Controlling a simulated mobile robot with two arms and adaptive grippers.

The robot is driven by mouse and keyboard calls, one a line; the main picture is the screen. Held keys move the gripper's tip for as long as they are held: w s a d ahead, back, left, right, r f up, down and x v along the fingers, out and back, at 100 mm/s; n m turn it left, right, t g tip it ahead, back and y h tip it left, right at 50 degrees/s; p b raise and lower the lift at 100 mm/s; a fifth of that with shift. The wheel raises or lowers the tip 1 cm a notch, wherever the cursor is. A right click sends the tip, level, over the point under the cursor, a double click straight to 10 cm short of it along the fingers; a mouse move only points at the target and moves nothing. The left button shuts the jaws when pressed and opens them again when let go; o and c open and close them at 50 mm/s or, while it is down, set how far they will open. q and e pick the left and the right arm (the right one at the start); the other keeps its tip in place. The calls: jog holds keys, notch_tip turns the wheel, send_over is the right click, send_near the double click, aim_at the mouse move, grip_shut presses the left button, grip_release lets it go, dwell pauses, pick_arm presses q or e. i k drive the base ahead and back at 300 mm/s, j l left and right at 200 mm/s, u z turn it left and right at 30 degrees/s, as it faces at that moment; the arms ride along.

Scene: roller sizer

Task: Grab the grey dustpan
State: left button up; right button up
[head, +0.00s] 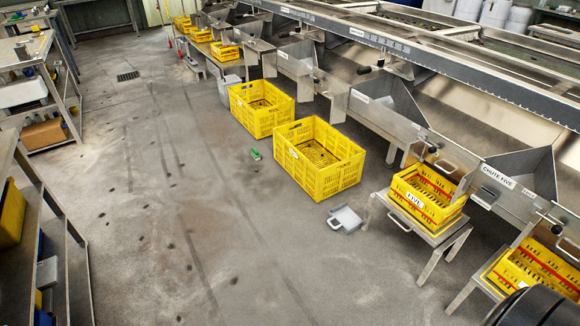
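The grey dustpan (346,217) lies on the concrete floor, right of the middle in the head view. It is in front of a large yellow crate (333,186) and left of the metal stand (455,233) that holds the crate labelled FIVE. A small handle loop shows at its left end. Nothing covers it. Neither of my grippers is in view.
Another yellow crate (262,121) stands farther back on the floor, near a grey bin (229,87). A small green object (255,154) lies on the floor. Shelving (38,215) lines the left. The sizer's chutes (515,180) run along the right. The middle floor is open.

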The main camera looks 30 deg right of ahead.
aim_at(342, 215)
jog(key=i+z, duration=0.2)
jog(key=i, duration=0.3)
jog(key=i+z, duration=0.15)
jog(key=i, duration=0.35)
jog(key=i+j+z, duration=0.2)
jog(key=i, duration=0.25)
jog(key=i+j+z, duration=0.2)
jog(key=i, duration=0.3)
